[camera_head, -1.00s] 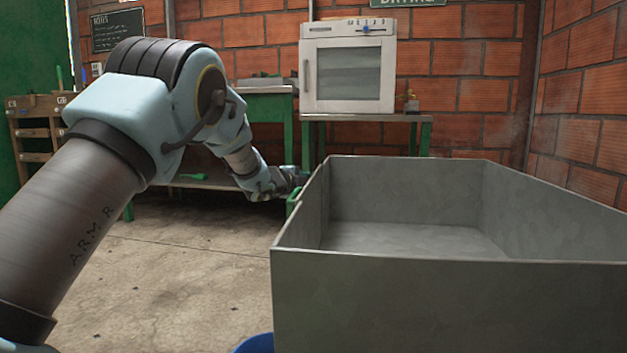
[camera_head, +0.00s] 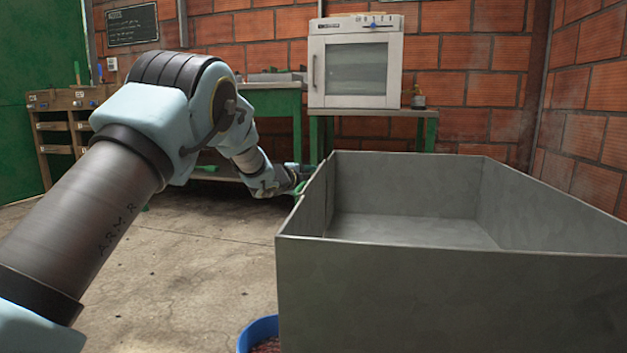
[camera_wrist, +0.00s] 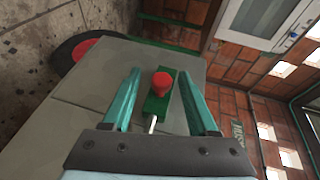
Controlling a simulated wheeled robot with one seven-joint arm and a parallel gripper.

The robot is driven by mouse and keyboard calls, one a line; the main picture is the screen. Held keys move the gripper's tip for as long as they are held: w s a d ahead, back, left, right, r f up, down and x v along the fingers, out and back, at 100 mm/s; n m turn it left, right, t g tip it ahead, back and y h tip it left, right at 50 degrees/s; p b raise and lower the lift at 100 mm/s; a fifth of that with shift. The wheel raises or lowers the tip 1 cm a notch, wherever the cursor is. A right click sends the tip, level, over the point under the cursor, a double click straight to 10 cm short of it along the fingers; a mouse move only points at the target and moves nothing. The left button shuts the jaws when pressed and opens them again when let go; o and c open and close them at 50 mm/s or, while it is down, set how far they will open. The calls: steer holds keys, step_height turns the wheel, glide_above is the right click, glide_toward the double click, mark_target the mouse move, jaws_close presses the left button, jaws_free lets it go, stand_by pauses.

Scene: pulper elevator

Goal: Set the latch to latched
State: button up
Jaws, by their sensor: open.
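In the wrist view, the latch is a green plate (camera_wrist: 158,106) with a round red knob (camera_wrist: 161,82) and a thin pale rod, on the grey wall of the metal bin (camera_wrist: 95,90). My gripper (camera_wrist: 159,74) is open, with one teal finger on each side of the knob and visible gaps between. I cannot tell how far the fingers reach past the knob in depth. In the head view, my gripper (camera_head: 302,176) is at the left far edge of the grey bin (camera_head: 420,300), and the latch cannot be made out clearly.
The bin's interior looks empty. A blue tub (camera_head: 259,333) with reddish contents stands on the floor left of the bin. A white oven (camera_head: 355,68) stands on a green bench behind. A black wheel with a red hub (camera_wrist: 86,49) shows beside the bin. Floor at left is clear.

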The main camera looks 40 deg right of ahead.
steer(key=p+v, duration=0.3)
steer(key=v, duration=0.7)
steer(key=shift+a, duration=0.4)
steer(key=shift+r, duration=0.1)
